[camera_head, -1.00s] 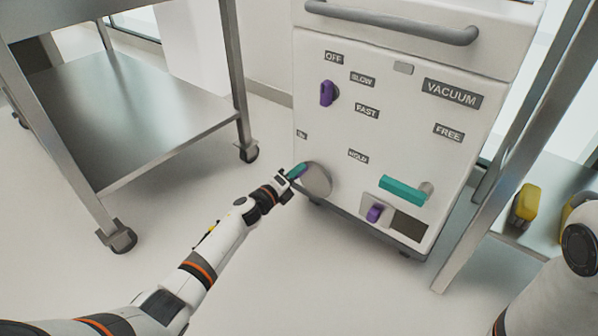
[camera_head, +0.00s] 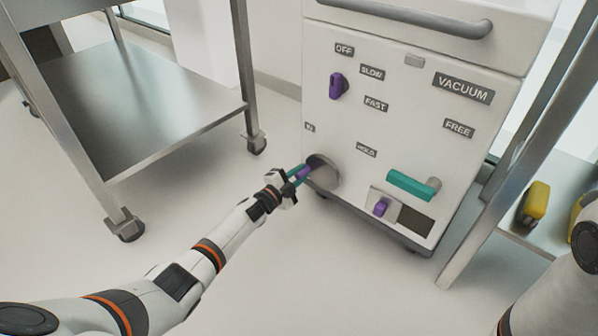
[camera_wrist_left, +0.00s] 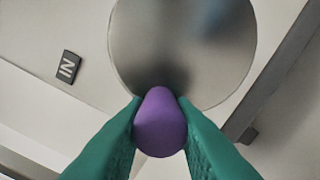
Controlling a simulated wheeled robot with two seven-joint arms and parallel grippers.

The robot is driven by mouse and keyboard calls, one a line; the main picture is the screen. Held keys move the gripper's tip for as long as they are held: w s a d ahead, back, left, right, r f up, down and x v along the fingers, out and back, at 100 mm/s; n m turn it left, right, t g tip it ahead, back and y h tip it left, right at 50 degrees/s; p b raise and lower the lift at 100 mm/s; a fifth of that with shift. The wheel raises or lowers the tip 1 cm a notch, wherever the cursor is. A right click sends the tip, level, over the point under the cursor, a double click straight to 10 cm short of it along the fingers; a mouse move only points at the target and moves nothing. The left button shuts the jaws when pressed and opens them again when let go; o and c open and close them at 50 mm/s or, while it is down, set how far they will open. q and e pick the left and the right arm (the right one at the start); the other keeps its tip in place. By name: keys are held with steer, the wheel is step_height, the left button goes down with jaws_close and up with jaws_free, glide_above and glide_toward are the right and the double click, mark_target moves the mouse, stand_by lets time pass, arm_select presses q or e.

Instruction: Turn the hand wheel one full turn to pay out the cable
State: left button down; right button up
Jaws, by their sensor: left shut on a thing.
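The hand wheel (camera_head: 324,172) is a round grey metal disc low on the left of the white cabinet's front. It also shows in the left wrist view (camera_wrist_left: 185,45). Its purple handle (camera_wrist_left: 160,125) sits at the disc's near edge, between the green fingertips of my left gripper (camera_head: 301,173). The left gripper is shut on this handle. In the head view the fingers partly cover the handle. An "IN" label (camera_wrist_left: 68,67) is on the panel beside the wheel. No cable shows. My right gripper is out of view.
The white cabinet (camera_head: 400,60) also has a purple knob (camera_head: 337,86), a teal lever (camera_head: 411,185) and a small purple switch (camera_head: 381,207). A steel cart (camera_head: 150,110) stands left, and a steel shelf with a yellow object (camera_head: 533,203) stands right. The floor between is clear.

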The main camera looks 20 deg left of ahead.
arm_select(q)
steer(key=shift+d+f+n, duration=0.1)
steer(key=shift+f+n, duration=0.55)
steer(key=shift+n, duration=0.65)
steer(key=shift+s, duration=0.1)
steer(key=c, duration=1.2)
jaws_free()
